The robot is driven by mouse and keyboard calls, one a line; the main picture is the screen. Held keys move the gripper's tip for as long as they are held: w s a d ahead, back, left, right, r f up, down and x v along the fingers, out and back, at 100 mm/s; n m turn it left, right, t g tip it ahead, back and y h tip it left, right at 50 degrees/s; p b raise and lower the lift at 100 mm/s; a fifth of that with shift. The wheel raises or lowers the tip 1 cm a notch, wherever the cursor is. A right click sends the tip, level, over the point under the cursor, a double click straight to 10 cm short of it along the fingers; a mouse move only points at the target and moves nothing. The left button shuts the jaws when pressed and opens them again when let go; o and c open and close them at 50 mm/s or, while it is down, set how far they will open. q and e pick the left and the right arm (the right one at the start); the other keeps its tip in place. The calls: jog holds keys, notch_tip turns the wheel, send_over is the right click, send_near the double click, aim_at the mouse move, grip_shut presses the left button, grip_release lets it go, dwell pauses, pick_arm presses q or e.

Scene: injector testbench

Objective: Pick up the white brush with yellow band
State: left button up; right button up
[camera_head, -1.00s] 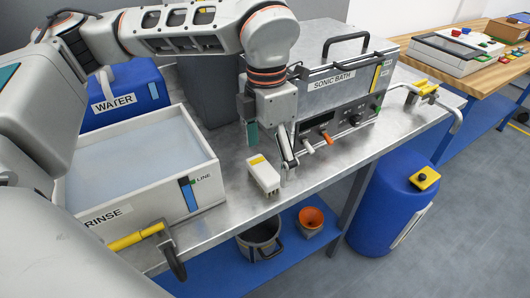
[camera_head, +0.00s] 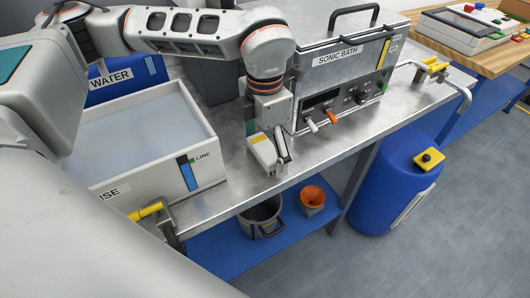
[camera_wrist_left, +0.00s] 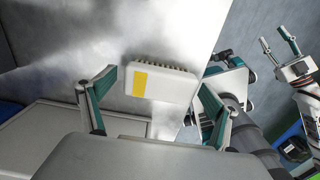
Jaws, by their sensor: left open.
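The white brush with a yellow band (camera_head: 262,152) lies on the metal bench in front of the sonic bath. It also shows in the left wrist view (camera_wrist_left: 165,84), with a row of bristles along its far edge. My left gripper (camera_head: 267,144) is low over the brush and open. In the left wrist view its two teal-padded fingers stand on either side of the brush, with a gap visible at each side. My right gripper (camera_wrist_left: 279,45) shows at the right of the left wrist view, with its fingers spread and empty.
The rinse tub (camera_head: 205,168) stands left of the brush. The sonic bath (camera_head: 345,72), with knobs on its front, stands close behind and right. The bench's front edge (camera_head: 300,171) is near the brush. A pot (camera_head: 262,218) and orange funnel (camera_head: 312,197) are below.

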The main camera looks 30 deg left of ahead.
aim_at(265, 147)
pick_arm(q)
jog(key=c, duration=1.2)
jog(key=shift+r, duration=0.1)
jog(key=shift+c, duration=0.2)
notch_tip(265, 147, up, 20)
jog(key=p, duration=0.2)
jog(key=shift+o, duration=0.9)
